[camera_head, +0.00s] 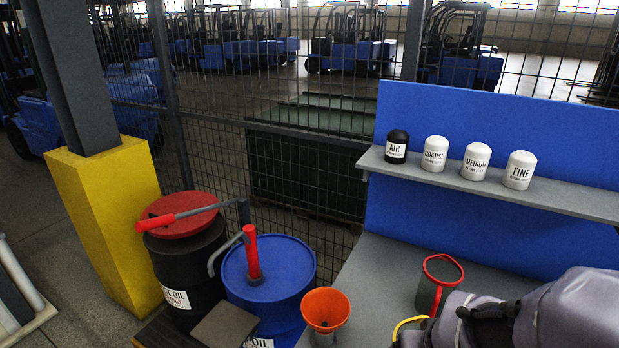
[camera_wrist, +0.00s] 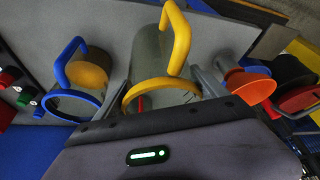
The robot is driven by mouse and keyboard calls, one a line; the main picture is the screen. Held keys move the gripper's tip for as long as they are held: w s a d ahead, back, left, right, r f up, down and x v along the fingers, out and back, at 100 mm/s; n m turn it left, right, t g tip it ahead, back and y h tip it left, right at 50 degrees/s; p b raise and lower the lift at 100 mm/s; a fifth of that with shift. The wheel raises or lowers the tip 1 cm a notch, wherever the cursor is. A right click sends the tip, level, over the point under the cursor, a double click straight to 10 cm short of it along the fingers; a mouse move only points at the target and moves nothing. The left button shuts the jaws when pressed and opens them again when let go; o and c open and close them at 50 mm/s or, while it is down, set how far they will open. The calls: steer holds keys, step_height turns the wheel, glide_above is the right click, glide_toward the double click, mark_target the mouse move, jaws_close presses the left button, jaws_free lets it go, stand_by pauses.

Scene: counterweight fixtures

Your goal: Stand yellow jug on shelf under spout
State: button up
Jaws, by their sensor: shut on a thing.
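The yellow jug, with a clear body and a yellow rim and handle, is between the fingers of my gripper (camera_wrist: 160,88) in the wrist view (camera_wrist: 180,45). My gripper is shut on it. A blue drum (camera_head: 285,268) carries a pump with a red grip and a curved grey spout (camera_head: 218,256). A black drum (camera_head: 185,262) beside it has a red lid and a red-handled lever. A small dark board (camera_head: 225,326) lies low in front of the drums.
A red-rimmed jug (camera_head: 432,287) stands on the grey bench (camera_head: 375,275), close to my arm. An orange funnel (camera_head: 326,310) is between bench and drums. A blue-rimmed jug (camera_wrist: 80,75) stands beside the yellow one. Several labelled canisters (camera_head: 476,161) line the wall ledge. A yellow post (camera_head: 105,225) stands left.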

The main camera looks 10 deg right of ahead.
steer(key=w+d+f+b, duration=0.2)
steer(key=w, duration=0.4)
steer(key=w+d+f+b, duration=0.1)
steer(key=w+d+f, duration=0.1)
steer(key=w, duration=0.5)
steer(key=shift+f+b, duration=0.4)
steer(key=shift+f, duration=0.15)
steer(key=o, duration=1.8)
steer(key=shift+r, duration=0.1)
steer(key=shift+o, duration=0.2)
steer(key=shift+r, duration=0.1)
